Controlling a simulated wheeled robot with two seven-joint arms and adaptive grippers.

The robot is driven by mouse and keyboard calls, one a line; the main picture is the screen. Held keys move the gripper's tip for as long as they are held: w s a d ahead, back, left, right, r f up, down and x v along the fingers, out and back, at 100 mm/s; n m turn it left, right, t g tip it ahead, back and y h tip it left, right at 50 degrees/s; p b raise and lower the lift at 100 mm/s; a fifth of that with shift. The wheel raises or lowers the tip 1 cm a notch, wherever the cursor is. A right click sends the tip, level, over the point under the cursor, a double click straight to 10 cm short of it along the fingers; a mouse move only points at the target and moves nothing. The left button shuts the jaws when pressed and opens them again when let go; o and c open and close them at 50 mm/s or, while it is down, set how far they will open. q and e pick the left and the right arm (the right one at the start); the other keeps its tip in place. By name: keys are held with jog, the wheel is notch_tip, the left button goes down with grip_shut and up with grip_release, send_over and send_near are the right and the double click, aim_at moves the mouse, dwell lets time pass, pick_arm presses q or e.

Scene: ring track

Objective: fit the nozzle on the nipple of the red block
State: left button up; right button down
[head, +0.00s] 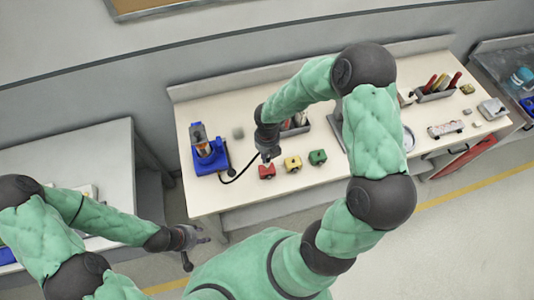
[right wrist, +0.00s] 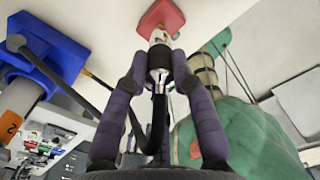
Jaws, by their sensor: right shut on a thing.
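The red block (head: 267,172) sits on the white workbench, leftmost in a row of three small blocks. In the right wrist view the red block (right wrist: 162,15) is straight beyond my fingertips. My right gripper (right wrist: 159,60) is shut on the nozzle (right wrist: 158,58), a dark and metallic piece with a black hose. The nozzle's far end lines up with the pale nipple (right wrist: 158,36) on the block; I cannot tell whether it is seated on it. In the head view my right gripper (head: 267,158) is just above the red block. My left gripper (head: 203,238) is off the bench, its fingers unclear.
A blue-based device (head: 208,158) stands left on the workbench (head: 225,205), with the black hose (head: 238,177) curving from it. A yellow block (head: 292,164) and a green block (head: 317,157) sit right of the red one. A tool tray (head: 436,91) stands further right.

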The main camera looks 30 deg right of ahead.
jog(key=shift+f, duration=0.3)
dwell(0.4)
dwell(0.8)
jog(key=shift+f+b, duration=0.4)
jog(key=shift+f, duration=0.65)
dwell(1.4)
jog(key=c, duration=1)
grip_release()
jog(key=shift+o, duration=0.2)
notch_tip(320, 180, up, 12)
